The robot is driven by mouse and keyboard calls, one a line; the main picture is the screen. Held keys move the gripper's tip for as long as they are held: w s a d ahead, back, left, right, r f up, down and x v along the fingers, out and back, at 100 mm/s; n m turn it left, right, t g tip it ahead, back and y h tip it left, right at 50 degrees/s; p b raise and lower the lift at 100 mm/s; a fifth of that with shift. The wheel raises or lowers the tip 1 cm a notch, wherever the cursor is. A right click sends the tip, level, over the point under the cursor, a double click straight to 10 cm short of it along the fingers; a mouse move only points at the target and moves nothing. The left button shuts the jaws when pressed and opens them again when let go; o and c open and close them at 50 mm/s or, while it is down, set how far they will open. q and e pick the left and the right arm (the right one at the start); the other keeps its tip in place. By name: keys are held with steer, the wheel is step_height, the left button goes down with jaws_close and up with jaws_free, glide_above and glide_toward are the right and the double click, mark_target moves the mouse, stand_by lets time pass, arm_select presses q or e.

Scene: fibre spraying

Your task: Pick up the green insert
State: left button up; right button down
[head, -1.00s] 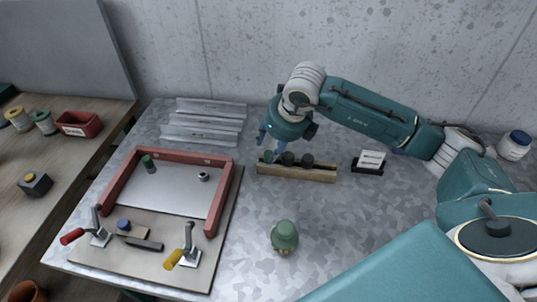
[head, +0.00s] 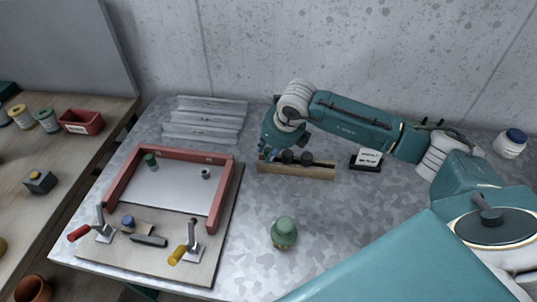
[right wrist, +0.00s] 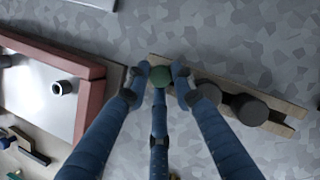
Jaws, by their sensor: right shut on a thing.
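The green insert (right wrist: 160,77) shows as a round green top at the left end of the wooden rack (head: 318,172). My right gripper (head: 268,153) is low over that end of the rack. In the right wrist view its blue fingers (right wrist: 159,84) are closed around the green insert. The insert still appears to be at the rack; I cannot tell whether it is lifted. In the head view the gripper largely hides it. Two dark inserts (right wrist: 250,109) stand in the same rack to its right. My left gripper is not in view.
A green domed object (head: 285,232) stands in front. A card holder (head: 367,160) is right of the rack.

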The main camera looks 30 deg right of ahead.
steer(key=shift+w+d+r, duration=0.1)
steer(key=shift+w+r, duration=0.1)
